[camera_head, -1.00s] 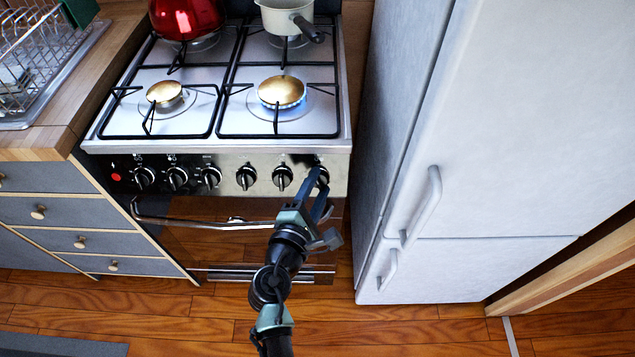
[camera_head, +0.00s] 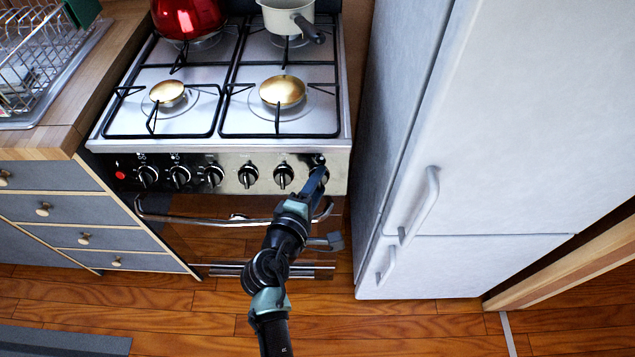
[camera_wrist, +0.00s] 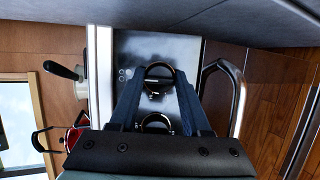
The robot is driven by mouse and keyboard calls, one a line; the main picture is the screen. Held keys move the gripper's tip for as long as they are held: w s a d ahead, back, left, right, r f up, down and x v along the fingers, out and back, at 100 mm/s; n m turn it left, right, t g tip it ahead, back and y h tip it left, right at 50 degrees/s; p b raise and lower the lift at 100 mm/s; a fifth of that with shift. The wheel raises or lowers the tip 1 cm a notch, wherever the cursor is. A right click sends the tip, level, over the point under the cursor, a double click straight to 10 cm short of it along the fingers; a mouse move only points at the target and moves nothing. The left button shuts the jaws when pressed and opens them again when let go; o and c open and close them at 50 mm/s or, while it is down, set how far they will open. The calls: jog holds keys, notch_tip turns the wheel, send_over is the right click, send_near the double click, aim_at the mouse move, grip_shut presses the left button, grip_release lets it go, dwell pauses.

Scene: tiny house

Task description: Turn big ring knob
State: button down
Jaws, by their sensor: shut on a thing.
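The rightmost stove knob (camera_head: 319,160) is black and round and sits at the right end of the shiny control panel. My gripper (camera_head: 317,176) reaches up to it from below and is shut on it, hiding most of it in the head view. In the wrist view, the two dark fingers hold the knob (camera_wrist: 158,78) from both sides. The large front right burner (camera_head: 283,92) has a brass-coloured cap and shows no flame. The smaller front left burner (camera_head: 167,93) also shows no flame.
Several other knobs line the panel, with the closest one (camera_head: 283,177) just left of my gripper. The oven door handle (camera_head: 180,218) runs below. A white fridge (camera_head: 450,150) stands close on the right. A red pot (camera_head: 187,15) and a pale saucepan (camera_head: 287,14) stand at the back.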

jog(key=shift+c, duration=1.8)
grip_release()
jog(key=p+v, duration=0.1)
jog(key=v, duration=1.2)
